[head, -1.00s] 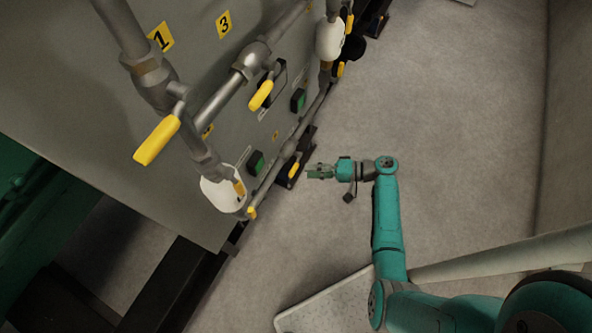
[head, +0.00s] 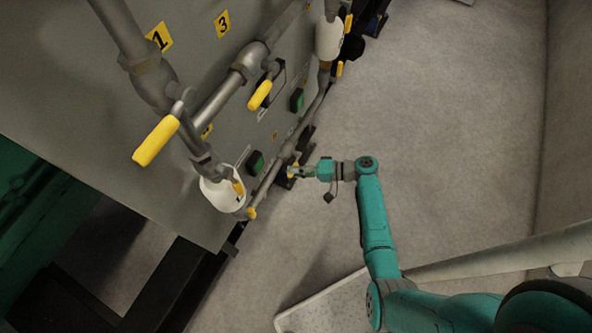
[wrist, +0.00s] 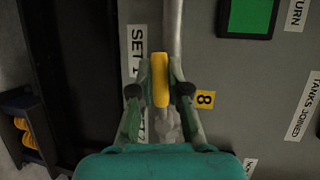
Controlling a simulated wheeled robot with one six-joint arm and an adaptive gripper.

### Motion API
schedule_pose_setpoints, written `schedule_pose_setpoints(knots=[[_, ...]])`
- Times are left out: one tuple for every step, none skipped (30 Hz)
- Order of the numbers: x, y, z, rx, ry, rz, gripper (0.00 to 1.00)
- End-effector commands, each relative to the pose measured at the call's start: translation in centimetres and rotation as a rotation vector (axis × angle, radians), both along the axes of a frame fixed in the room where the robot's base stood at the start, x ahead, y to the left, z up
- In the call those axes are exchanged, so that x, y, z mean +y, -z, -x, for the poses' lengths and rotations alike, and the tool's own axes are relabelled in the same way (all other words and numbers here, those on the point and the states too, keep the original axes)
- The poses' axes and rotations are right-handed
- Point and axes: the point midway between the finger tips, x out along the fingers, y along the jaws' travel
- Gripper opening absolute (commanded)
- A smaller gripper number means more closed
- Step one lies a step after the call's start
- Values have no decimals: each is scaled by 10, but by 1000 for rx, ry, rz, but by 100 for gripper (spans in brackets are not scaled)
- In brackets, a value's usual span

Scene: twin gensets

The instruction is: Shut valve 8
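The yellow handle of valve 8 (wrist: 160,80) points along the grey pipe in the wrist view, next to the yellow number 8 tag (wrist: 205,99). My gripper (wrist: 160,92) has its two fingers on either side of this handle, apart from each other, with the handle between them. Small gaps seem to show beside the handle, so the fingers do not look closed on it. In the head view my gripper (head: 294,171) is at the low pipe by the panel, and it mostly covers the handle there.
The grey panel carries a green button (wrist: 248,17) and several labels. Other yellow handles (head: 157,141) and (head: 260,95) stick out from the pipes above. A white cylinder (head: 222,192) sits left of my gripper. Open floor (head: 440,130) lies to the right.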

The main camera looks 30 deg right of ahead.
Motion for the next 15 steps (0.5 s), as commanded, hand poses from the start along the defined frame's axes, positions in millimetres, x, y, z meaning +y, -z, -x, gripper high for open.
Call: schedule_pose_setpoints(knots=[[0,0,0,0,0,0,0],[0,0,0,0,0,0,0],[0,0,0,0,0,0,0],[0,0,0,0,0,0,0],[0,0,0,0,0,0,0],[0,0,0,-1,0,1,0],[0,0,0,-2,0,1,0],[0,0,0,-3,0,3,0],[0,0,0,-5,0,7,0],[0,1,0,-8,0,11,0],[0,1,0,-11,0,15,0],[0,2,0,-17,0,23,0],[0,2,0,-23,1,30,0],[0,3,0,-30,0,39,0],[0,3,0,-40,0,54,0]])
